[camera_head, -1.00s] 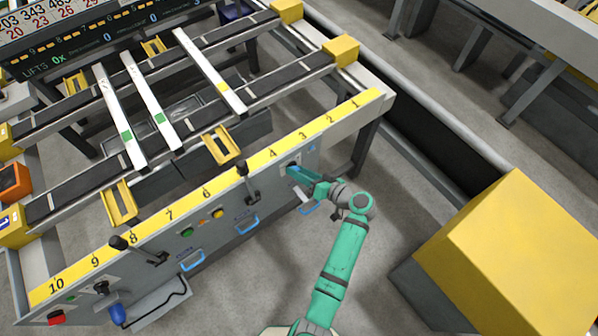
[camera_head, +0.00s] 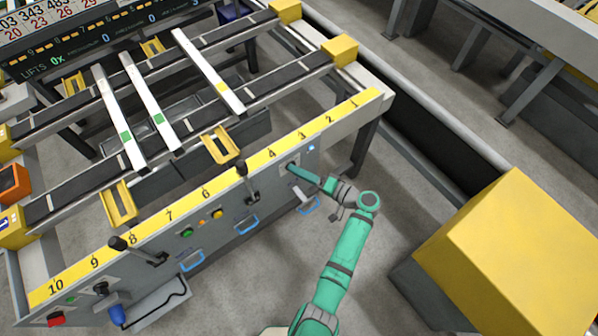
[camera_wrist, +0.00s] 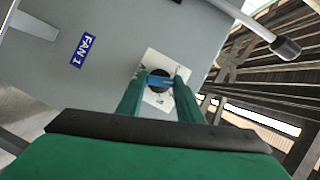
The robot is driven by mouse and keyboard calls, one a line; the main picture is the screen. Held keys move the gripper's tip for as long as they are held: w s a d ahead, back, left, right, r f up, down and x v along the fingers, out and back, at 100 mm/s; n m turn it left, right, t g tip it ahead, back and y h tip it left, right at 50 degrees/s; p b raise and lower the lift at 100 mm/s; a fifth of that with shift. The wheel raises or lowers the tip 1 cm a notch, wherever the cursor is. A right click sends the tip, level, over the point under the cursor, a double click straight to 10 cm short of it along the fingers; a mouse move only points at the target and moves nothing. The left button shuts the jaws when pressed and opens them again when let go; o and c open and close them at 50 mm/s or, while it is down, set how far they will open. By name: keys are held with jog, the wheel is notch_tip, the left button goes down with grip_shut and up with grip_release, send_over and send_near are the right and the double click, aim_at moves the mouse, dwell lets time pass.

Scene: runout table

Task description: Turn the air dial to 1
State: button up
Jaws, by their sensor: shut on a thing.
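A round dark dial (camera_wrist: 160,74) sits on a white square plate (camera_wrist: 151,58) on the grey front panel. In the wrist view my gripper (camera_wrist: 161,82) has its two green fingers on either side of the dial, shut on it. A blue strip shows across the dial between the fingertips. The dial's scale is mostly covered, so I cannot read its setting. In the head view my gripper (camera_head: 292,168) reaches the panel below the yellow strip, near numbers 3 and 4, and hides most of the dial.
A blue FAN 1 label (camera_wrist: 83,48) is on the panel left of the dial. A black-knobbed lever (camera_head: 248,182) stands left of my gripper, with blue handles (camera_head: 246,225) below. A large yellow box (camera_head: 515,250) stands at right. Open floor lies in front of the panel.

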dwell(0.3)
jog(key=o, duration=1.1)
jog(key=shift+d, duration=0.1)
jog(key=v, duration=1)
jog(key=shift+s+d, duration=0.25)
